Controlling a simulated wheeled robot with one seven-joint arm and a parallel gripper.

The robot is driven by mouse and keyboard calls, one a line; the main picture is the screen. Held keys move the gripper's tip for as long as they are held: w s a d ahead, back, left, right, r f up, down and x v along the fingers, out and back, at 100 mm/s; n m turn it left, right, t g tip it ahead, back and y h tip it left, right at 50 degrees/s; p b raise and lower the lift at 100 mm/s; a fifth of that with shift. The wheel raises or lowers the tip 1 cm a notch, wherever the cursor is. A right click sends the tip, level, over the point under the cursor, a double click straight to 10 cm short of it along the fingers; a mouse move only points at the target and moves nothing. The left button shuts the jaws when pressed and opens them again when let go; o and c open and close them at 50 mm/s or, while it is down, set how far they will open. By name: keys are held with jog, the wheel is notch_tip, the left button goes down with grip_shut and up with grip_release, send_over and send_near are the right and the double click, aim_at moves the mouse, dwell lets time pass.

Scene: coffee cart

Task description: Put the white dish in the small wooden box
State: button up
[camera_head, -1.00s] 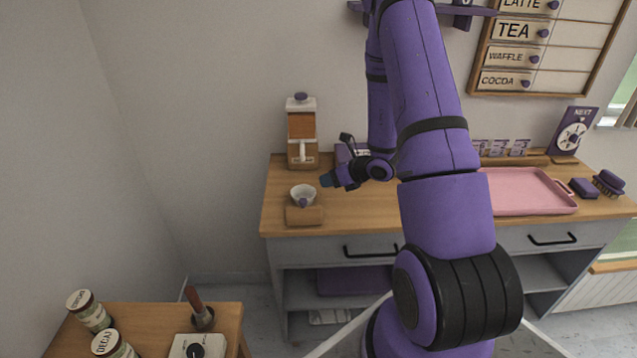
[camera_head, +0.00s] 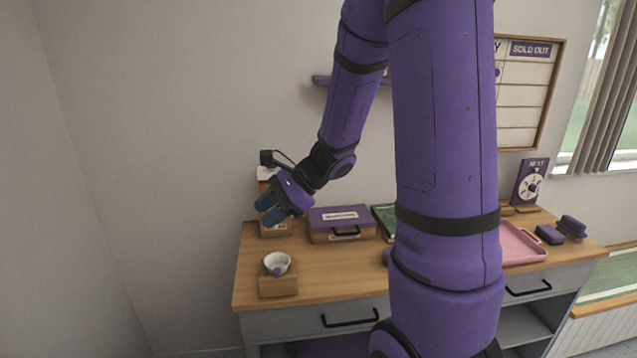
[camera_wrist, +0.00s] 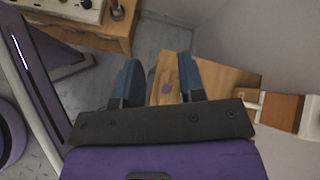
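The white dish (camera_head: 278,261) is a small round bowl near the left end of the wooden counter. A purple round spot shows at its front. It sits at a small wooden box (camera_head: 278,285); I cannot tell whether it rests on the box or behind it. My gripper (camera_head: 268,209) is above and behind the dish, with its blue fingers pointing down and left. In the wrist view the fingers (camera_wrist: 162,78) are spread apart with nothing held. Pale wood with a purple spot (camera_wrist: 166,89) shows between them, farther off; the white dish is not clearly visible there.
A wood-and-white dispenser (camera_head: 275,228) stands right behind my gripper. A purple-lidded case (camera_head: 341,223) is to its right, and a pink tray (camera_head: 522,243) lies farther right. My arm hides the counter's middle. The front left counter (camera_head: 248,262) is clear.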

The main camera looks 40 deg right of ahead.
jog(key=s+a+r+n+h, duration=0.2)
jog(key=s+r+n+h, duration=0.2)
jog(key=s+r+n, duration=0.3)
jog(key=s+a+r+n+h, duration=0.2)
jog(key=s+r+n+h, duration=0.3)
jog(key=s+r+n, duration=0.3)
jog(key=s+n, duration=0.4)
jog(key=s, duration=0.1)
